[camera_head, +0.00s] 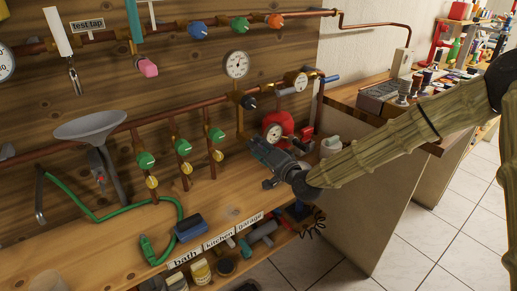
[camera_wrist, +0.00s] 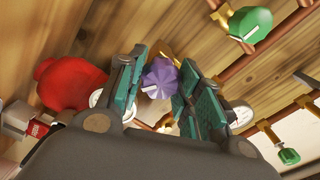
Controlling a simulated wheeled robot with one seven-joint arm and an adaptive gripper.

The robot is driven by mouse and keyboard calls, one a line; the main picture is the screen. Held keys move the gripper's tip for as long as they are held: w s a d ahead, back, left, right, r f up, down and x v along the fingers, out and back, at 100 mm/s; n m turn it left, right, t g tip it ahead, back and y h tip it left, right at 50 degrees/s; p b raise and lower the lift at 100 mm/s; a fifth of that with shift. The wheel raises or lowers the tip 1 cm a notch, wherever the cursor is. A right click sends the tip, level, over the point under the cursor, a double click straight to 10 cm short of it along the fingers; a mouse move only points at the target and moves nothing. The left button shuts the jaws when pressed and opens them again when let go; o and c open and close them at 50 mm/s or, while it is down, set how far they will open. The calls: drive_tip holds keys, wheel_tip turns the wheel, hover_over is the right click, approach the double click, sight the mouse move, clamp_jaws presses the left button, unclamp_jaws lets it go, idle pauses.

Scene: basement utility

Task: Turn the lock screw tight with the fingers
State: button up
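My gripper (camera_head: 258,150) is in front of the wooden wall, left of the red tank, in the head view. In the wrist view its two fingers with teal pads (camera_wrist: 158,95) stand apart. A ribbed purple knob (camera_wrist: 160,78) with a pale mark shows between them and seems to lie beyond the fingertips; I see no clear contact. A dark blue knob (camera_head: 249,102) on the copper pipe, above my gripper in the head view, may be the same one. No part can be clearly made out as the lock screw.
The red tank (camera_head: 277,126) with a gauge stands close right of my gripper; it also shows in the wrist view (camera_wrist: 70,84). Green valve knobs (camera_head: 183,147) sit on pipes to the left. A blue block (camera_head: 188,228) and a green hose (camera_head: 110,214) lie on the bench.

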drive_tip(key=o, duration=0.3)
drive_tip(key=shift+d, duration=0.1)
drive_tip(key=shift+o, duration=0.2)
drive_tip(key=v, duration=1.2)
drive_tip(key=s+d+f+n+g+h+p, duration=0.1)
drive_tip(key=s+f+g+h+p, duration=0.2)
drive_tip(key=s+f, duration=0.8)
drive_tip(key=s+d+f+n+g+h+p, duration=0.15)
drive_tip(key=s+f+g, duration=0.5)
drive_tip(key=f, duration=0.85)
drive_tip(key=s+d+f+n+g+h+p, duration=0.1)
drive_tip(key=s+d, duration=0.3)
drive_tip(key=s, duration=0.4)
drive_tip(key=s+d+f+n+g+h+p, duration=0.1)
drive_tip(key=s+d+f+g+h, duration=0.1)
drive_tip(key=s, duration=0.6)
drive_tip(key=s+d+f+n+g+h+p, duration=0.1)
drive_tip(key=s+d+f+g+h, duration=0.1)
drive_tip(key=s+d, duration=0.4)
wheel_tip(320, 180, down, 2)
drive_tip(key=shift+s+d+f+h, duration=0.25)
drive_tip(key=shift+s+h, duration=0.3)
drive_tip(key=shift+s, duration=0.45)
